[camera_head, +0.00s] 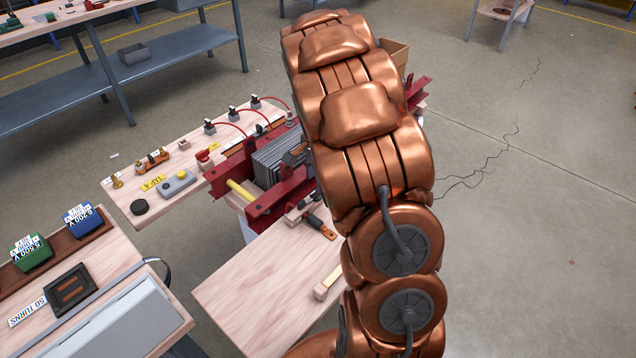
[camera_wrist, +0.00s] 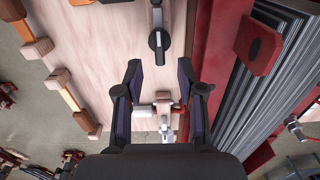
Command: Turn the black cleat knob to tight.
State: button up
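In the wrist view my gripper (camera_wrist: 159,72) is open, its two dark fingers apart with nothing gripped. A black rounded knob on a grey metal stem (camera_wrist: 158,42) lies just ahead of the fingertips, roughly between them; it looks like the cleat knob, but I cannot be sure. A small red and white fitting (camera_wrist: 164,108) shows between the fingers, lower down. In the head view my copper arm hides the gripper. Black-topped fittings (camera_head: 208,126) with red wires stand on the pale bench. Whether the knob is tight cannot be told.
A red clamp frame (camera_head: 270,205) holds the grey laminated core (camera_head: 272,158), which also shows close on the right in the wrist view (camera_wrist: 265,85). A mallet (camera_head: 327,284) lies on the near bench (camera_head: 262,290). A black disc (camera_head: 139,207) sits at the bench's left corner.

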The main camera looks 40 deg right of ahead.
aim_at(317, 188)
notch_tip(317, 188, up, 8)
jog(key=shift+f, duration=0.2)
dwell(0.6)
jog(key=s+a+r+n+p, duration=0.6)
jog(key=s+a+r, duration=0.4)
jog(key=s+a, duration=0.4)
jog(key=s+a+r+n+g+p, duration=0.1)
jog(key=s+a+n, duration=0.2)
jog(key=s, duration=0.5)
jog(key=s+a+r+n+p, duration=0.1)
jog(key=s+a+n+p, duration=0.1)
jog(key=s+a+n, duration=0.2)
jog(key=s+n, duration=0.2)
jog(key=s, duration=0.2)
jog(key=shift+s+r+n+g+p, duration=0.3)
jog(key=shift+s+r+g, duration=0.05)
jog(key=shift+r+g, duration=0.05)
